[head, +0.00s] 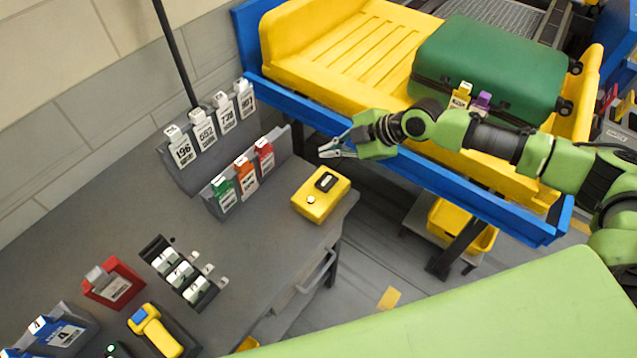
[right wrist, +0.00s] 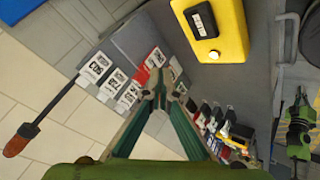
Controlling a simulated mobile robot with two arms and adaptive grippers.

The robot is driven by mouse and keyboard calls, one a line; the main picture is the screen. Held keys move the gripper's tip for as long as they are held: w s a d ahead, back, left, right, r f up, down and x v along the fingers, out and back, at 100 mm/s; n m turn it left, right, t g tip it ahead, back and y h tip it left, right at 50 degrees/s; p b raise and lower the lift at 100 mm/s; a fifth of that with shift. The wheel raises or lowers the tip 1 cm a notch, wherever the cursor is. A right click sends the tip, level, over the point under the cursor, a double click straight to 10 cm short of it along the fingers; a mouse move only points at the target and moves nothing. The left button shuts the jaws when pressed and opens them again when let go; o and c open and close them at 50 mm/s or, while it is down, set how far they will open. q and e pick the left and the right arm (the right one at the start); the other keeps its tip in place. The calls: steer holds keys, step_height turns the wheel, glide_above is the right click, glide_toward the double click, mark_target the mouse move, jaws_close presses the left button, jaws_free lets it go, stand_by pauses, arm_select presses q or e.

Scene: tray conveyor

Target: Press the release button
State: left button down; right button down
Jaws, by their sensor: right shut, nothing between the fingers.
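The release button is a small white round button (head: 310,200) on top of a yellow box (head: 333,198) at the right corner of the grey table. The box also has a dark window with a white label (head: 326,181). In the right wrist view the button (right wrist: 214,55) is on the near part of the yellow box (right wrist: 228,36). My right gripper (head: 326,152) is above and behind the box in the head view, apart from the button. Its fingers (right wrist: 162,93) are together and empty. My left gripper does not show in the head view.
A green suitcase (head: 490,65) with tags lies in a yellow tray (head: 325,35) on the blue-framed conveyor. Tag holders (head: 240,178) stand left of the box. A red holder (head: 112,283) and yellow scanner (head: 155,330) are nearer.

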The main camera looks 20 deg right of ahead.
mark_target(329, 182)
stand_by(0.4)
steer(key=shift+f, duration=0.1)
step_height(329, 182, down, 9)
steer(key=b, duration=0.6)
steer(key=shift+r+b, duration=0.2)
steer(key=shift+b, duration=0.2)
stand_by(0.8)
steer(key=shift+f+b, duration=0.35)
